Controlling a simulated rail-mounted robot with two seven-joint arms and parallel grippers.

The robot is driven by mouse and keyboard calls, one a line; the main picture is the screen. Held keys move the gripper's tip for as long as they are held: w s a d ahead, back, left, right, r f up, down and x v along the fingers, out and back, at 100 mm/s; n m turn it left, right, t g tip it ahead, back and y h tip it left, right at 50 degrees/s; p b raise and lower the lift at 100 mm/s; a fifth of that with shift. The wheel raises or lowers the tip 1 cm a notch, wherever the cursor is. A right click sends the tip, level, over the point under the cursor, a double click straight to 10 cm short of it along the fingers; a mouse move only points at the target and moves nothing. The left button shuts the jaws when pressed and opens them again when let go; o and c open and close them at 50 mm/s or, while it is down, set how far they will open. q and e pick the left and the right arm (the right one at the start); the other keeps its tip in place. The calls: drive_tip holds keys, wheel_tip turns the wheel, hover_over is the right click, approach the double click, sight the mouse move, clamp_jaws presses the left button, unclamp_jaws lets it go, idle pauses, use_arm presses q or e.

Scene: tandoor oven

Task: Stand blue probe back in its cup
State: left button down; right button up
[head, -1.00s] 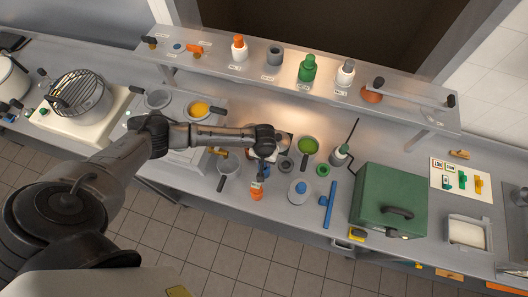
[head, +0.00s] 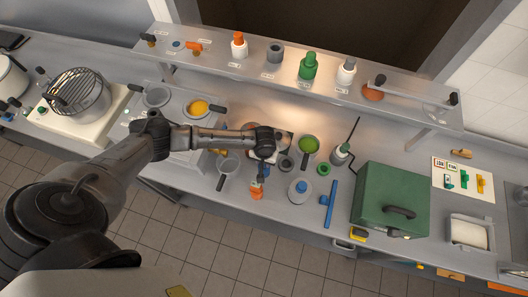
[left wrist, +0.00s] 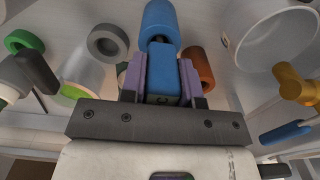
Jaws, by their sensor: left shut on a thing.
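My left gripper (head: 262,168) is above the front of the counter, left of the grey ring. In the left wrist view its purple fingers (left wrist: 162,80) are shut on a blue block-shaped part, which I take to be the blue probe (left wrist: 163,86). A blue cylinder (left wrist: 160,22) shows just beyond the fingertips; whether it belongs to the same piece I cannot tell. An orange cylinder (left wrist: 198,70) is close beside the fingers, and in the head view an orange piece (head: 256,193) is just below the gripper. I cannot tell which vessel is the probe's cup. My right gripper is not in view.
A grey ring (head: 286,163), a green ring (head: 323,169) and a blue-topped pot (head: 300,190) stand right of the gripper. A blue bar (head: 330,205) lies beyond them, left of the green box (head: 390,198). A small pan (head: 229,166) is at left. A shelf (head: 290,75) runs behind.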

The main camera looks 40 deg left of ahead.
use_arm(q)
drive_tip(key=shift+f+b, duration=0.4)
drive_tip(key=shift+f, duration=0.45)
drive_tip(key=c, duration=1)
unclamp_jaws()
drive_tip(key=o, duration=0.9)
drive_tip(key=shift+o, duration=0.5)
drive_tip(key=shift+r, duration=0.15)
